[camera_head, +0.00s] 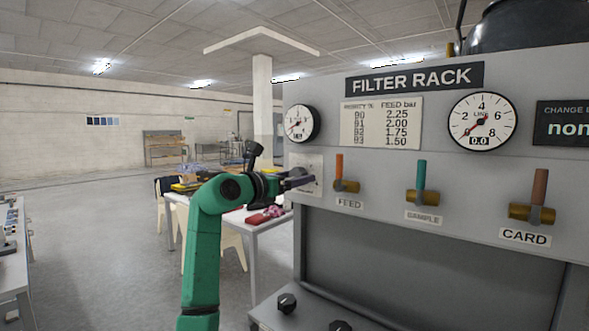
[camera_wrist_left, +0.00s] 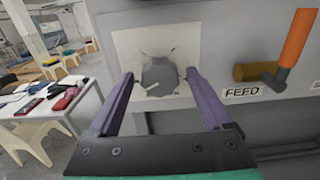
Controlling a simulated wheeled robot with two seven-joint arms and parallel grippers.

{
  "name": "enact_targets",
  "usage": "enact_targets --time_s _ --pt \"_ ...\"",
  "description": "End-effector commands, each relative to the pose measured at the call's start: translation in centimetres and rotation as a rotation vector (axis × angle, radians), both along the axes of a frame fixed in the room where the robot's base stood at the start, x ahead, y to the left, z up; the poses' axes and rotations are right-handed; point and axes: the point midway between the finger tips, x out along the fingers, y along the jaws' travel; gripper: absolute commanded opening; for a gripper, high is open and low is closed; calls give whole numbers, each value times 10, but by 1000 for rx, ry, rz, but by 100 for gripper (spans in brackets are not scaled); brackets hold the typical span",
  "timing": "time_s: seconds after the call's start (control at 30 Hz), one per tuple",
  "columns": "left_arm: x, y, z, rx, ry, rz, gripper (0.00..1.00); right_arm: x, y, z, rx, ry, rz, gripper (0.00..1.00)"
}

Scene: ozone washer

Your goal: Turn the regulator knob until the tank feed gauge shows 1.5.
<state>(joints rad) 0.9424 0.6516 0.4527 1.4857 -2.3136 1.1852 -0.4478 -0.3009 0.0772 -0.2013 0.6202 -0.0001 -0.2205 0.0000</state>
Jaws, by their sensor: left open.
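The regulator knob (camera_wrist_left: 160,77) is a grey round shape on a cream plate, left of the FEED valve in the left wrist view. The plate (camera_head: 306,163) also shows in the head view, where my arm partly hides it. My left gripper (camera_head: 306,181) is open in front of the plate. In the wrist view its purple fingers (camera_wrist_left: 160,78) stand either side of the knob; contact cannot be told. A small round gauge (camera_head: 299,123) is above the plate; its label and reading are too small to read. My right gripper is not in view.
The FILTER RACK panel has orange FEED (camera_head: 340,166), teal SAMPLE (camera_head: 421,176) and brown CARD (camera_head: 540,188) valve handles, all upright. A LINE gauge (camera_head: 482,122) reads 0.0. A chart (camera_head: 381,123) lists feed values; 93 pairs with 1.50. A white table (camera_head: 258,226) stands behind my arm.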

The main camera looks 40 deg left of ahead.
Motion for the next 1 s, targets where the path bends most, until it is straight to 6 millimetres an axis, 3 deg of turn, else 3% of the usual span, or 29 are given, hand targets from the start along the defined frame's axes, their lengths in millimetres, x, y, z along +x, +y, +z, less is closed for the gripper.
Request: enact_targets --time_s 0.23,0.27,0.47,1.0 --pt "2 0 -1 0 0 0 84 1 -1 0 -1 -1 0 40" --pt "2 0 -1 0 0 0 76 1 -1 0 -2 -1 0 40" --pt "2 0 -1 0 0 0 0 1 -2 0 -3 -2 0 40" --pt "1 1 -2 137 6 3 0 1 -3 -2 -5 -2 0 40"
